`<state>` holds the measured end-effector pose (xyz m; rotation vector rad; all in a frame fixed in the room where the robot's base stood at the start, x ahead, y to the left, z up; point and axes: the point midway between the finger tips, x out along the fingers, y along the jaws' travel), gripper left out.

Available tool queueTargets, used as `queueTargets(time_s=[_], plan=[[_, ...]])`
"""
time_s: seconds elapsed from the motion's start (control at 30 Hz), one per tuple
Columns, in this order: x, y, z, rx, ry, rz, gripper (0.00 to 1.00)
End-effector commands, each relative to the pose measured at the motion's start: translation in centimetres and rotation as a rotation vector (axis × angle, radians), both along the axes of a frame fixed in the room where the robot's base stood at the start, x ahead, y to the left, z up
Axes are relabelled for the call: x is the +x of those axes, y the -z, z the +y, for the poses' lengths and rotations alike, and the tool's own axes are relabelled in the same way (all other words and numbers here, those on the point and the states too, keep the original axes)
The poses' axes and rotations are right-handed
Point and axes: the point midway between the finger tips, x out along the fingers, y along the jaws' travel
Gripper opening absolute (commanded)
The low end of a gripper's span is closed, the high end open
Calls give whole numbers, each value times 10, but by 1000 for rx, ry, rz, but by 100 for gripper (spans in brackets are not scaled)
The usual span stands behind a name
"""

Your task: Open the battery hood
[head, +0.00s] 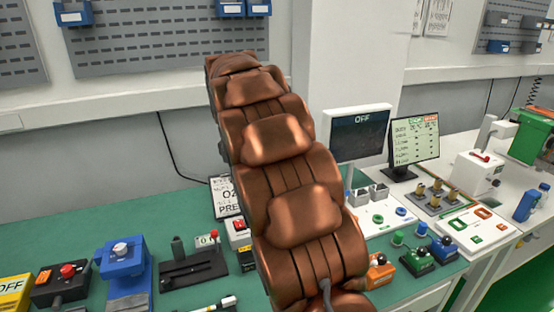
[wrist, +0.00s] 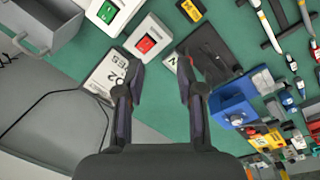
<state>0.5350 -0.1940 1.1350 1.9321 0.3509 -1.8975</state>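My gripper (wrist: 160,80) is open and empty in the wrist view, its two dark fingers spread apart above the green bench top. A white box with a red switch (wrist: 146,44) and a printed card (wrist: 103,75) lie around the left finger. A black base (wrist: 213,48) lies beyond the right finger, and a blue device (wrist: 233,106) lies to its right. In the head view the blue device (head: 125,272) and the black lever base (head: 190,270) stand on the bench. No part is clearly recognisable as a battery hood. My copper-brown arm hides the middle of the bench.
An OFF screen (head: 357,133) and a second monitor (head: 414,140) stand at the right back. A black box with a red button (head: 60,284) and a yellow device (head: 14,293) stand at the left front. Bare green bench (head: 110,230) shows towards the wall.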

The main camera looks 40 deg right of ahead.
Motion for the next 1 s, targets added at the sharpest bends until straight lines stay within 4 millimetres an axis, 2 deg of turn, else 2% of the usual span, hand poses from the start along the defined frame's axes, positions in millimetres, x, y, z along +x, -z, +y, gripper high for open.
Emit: queueTargets(time_s=[0.03, 0.2, 0.5, 0.73, 1.0], plan=[[12, -2, -13, -6, -22, -4, 37], [46, -5, -49, -24, -120, -21, 37], [93, 0, -112, -51, -302, -46, 37], [119, 7, -157, -72, -449, -74, 37], [136, 20, -210, -101, -615, -119, 37]])
